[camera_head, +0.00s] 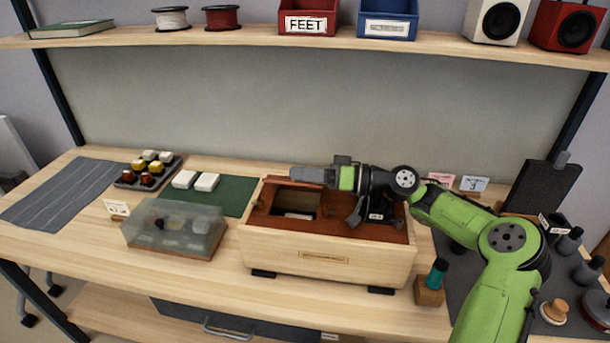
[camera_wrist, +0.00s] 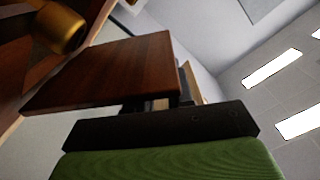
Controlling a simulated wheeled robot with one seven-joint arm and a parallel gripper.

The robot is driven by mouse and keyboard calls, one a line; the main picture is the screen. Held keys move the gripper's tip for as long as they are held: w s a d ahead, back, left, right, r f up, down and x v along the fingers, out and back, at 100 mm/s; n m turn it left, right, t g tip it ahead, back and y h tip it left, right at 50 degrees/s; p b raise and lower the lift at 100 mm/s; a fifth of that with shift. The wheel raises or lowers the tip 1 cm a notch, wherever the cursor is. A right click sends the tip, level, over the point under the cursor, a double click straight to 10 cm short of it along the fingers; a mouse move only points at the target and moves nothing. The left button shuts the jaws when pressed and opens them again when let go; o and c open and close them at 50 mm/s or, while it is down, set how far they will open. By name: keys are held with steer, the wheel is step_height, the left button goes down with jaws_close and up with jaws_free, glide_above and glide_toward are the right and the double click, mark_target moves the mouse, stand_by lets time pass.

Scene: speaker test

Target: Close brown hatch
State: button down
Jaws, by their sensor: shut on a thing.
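The wooden box (camera_head: 325,262) has a reddish-brown top with a dark square opening (camera_head: 297,204) at its left. Something white shows inside. My gripper (camera_head: 312,176) reaches in from the right, above the back of the top by the opening. In the wrist view, the brown hatch (camera_wrist: 110,75) appears as a tilted dark-wood panel just beyond my black finger part (camera_wrist: 160,128). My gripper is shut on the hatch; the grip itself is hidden. A brass knob (camera_wrist: 60,28) sits on brown wood at upper left.
A clear-covered case (camera_head: 175,230) stands left of the box. White blocks (camera_head: 206,182) lie on a green mat behind it. A small teal-topped block (camera_head: 430,285) stands right of the box. A shelf (camera_head: 240,38) spans above. My arm covers the box's right rear.

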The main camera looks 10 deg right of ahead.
stand_by(0.4)
steer(key=c, duration=1)
jaws_free()
step_height(320, 180, up, 10)
steer(key=p, duration=0.3)
steer(key=shift+p, duration=0.3)
